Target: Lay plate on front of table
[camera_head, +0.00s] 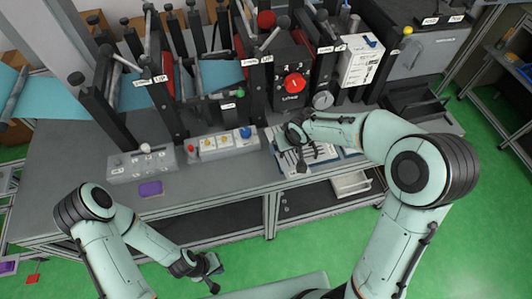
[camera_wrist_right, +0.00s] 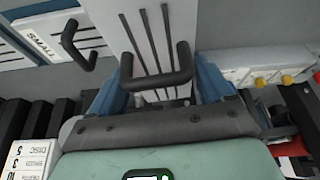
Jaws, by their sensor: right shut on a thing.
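A pale plate with dark slots and a black handle (camera_wrist_right: 155,62) fills the middle of the right wrist view. In the head view the plate (camera_head: 291,160) is near the table's front edge, right of centre, partly hidden by my gripper. My right gripper (camera_head: 295,135) is shut on it; in the right wrist view its blue fingers (camera_wrist_right: 160,88) stand either side of the handle. I cannot tell whether the plate touches the surface below. My left gripper (camera_head: 213,275) is empty in front of the table (camera_head: 75,190), its fingers apart.
Another slotted plate (camera_wrist_right: 60,38), marked SMALL, has its own black handle. A purple block (camera_head: 150,188) lies at the table's front left. The front strip between block and plate is clear.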

